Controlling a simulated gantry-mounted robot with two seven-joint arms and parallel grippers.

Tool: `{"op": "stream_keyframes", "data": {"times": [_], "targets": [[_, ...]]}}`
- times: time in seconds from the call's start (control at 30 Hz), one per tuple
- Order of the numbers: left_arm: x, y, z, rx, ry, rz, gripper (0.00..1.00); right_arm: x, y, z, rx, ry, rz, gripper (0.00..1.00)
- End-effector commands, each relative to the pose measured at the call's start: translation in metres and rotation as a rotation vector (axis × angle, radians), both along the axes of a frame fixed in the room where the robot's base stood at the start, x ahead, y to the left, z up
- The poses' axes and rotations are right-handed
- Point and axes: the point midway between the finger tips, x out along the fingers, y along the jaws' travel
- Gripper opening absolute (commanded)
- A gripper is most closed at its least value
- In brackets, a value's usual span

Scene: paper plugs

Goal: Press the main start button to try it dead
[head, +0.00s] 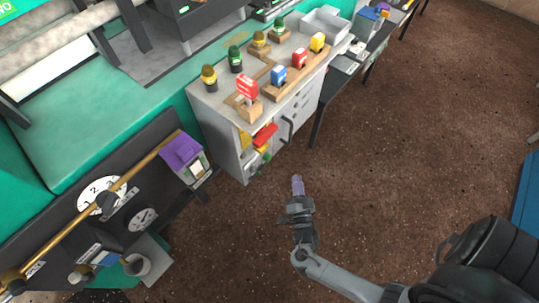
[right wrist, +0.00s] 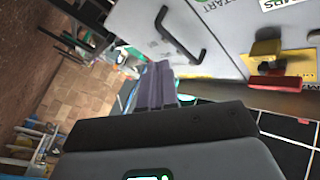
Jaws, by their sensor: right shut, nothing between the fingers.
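A grey cabinet (head: 225,130) stands at the upper middle of the head view. Its front carries a red handle (head: 264,136), a yellow part (head: 245,140) and small green parts (head: 254,169) low down. I cannot tell which green part is the main start button. The right wrist view shows lettering reading START (right wrist: 212,5) at the top of the cabinet panel. My right gripper (head: 297,184) is shut and empty, over the floor to the right of the cabinet and apart from it. Its purple-grey fingers (right wrist: 155,88) point towards the panel in the wrist view. My left gripper is out of view.
The cabinet top holds red, blue and yellow tagged blocks (head: 279,75) and several dark round pieces (head: 209,77). A black drawer handle (head: 286,130) sticks out of the cabinet. A dial panel with a purple-topped box (head: 181,151) is at left. The brown floor (head: 400,140) is clear.

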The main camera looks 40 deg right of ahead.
Motion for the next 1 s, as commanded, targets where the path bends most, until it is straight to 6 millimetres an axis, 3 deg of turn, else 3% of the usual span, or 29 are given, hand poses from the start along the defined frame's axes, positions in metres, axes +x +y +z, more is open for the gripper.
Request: {"op": "stream_keyframes", "data": {"times": [0.57, 1.0], "targets": [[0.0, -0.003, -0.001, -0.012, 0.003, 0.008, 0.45, 0.007, 0.001, 0.004, 0.001, -0.007, 0.001, 0.0], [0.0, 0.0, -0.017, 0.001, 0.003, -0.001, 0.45, 0.05, 0.009, 0.003, 0.001, -0.009, 0.001, 0.0]]}}
